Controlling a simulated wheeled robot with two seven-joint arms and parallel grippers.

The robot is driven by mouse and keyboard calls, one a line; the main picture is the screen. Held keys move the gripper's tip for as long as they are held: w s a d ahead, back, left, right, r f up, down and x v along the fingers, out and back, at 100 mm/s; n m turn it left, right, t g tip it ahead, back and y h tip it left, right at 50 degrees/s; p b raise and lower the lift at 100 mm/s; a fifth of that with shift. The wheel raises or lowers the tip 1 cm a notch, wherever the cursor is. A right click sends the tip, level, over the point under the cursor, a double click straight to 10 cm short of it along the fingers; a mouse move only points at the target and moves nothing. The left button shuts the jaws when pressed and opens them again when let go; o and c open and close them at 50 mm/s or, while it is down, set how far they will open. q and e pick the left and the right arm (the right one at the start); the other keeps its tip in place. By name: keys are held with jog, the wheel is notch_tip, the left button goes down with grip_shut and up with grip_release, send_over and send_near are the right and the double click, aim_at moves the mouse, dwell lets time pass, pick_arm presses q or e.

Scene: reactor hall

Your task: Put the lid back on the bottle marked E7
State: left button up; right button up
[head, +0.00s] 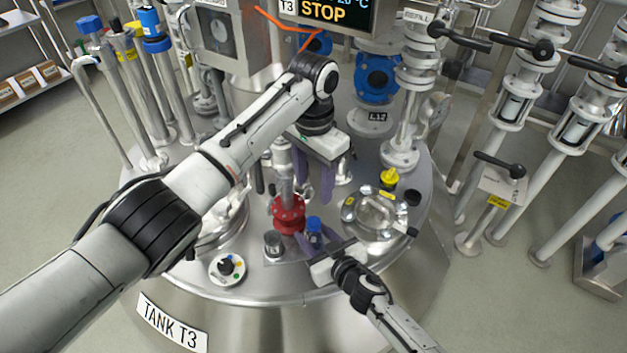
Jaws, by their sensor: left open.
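A small blue-topped item (314,226), perhaps a bottle or its lid, stands near the tank's front. No E7 mark is legible, so I cannot tell which thing is the bottle. My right gripper (318,243) reaches in from the lower right with its purple fingers close around the blue-topped item. I cannot tell whether they grip it. My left gripper (314,182) hangs fingers-down behind it, open, beside a steel pipe; nothing clear shows between its fingers. A small grey cylinder (272,243) stands left of the blue-topped item.
Tank T3's steel top (330,290) is crowded. A red flange (289,214) with a pipe stands just left of the grippers. A round glass port (377,215) and a yellow fitting (389,178) lie right. A selector knob (227,267) sits front left. Several pipes rise around the tank.

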jog(key=shift+o, duration=0.7)
jog(key=shift+s+d+r+p, duration=0.15)
jog(key=shift+s+r+p, duration=0.05)
jog(key=shift+s+p, duration=0.1)
jog(key=p+v, duration=0.4)
jog(key=v, duration=0.4)
jog(key=shift+s+d+r, duration=0.15)
jog(key=shift+s, duration=0.05)
jog(key=shift+s+d+r, duration=0.15)
jog(key=shift+s+d, duration=0.05)
jog(key=shift+s, duration=0.25)
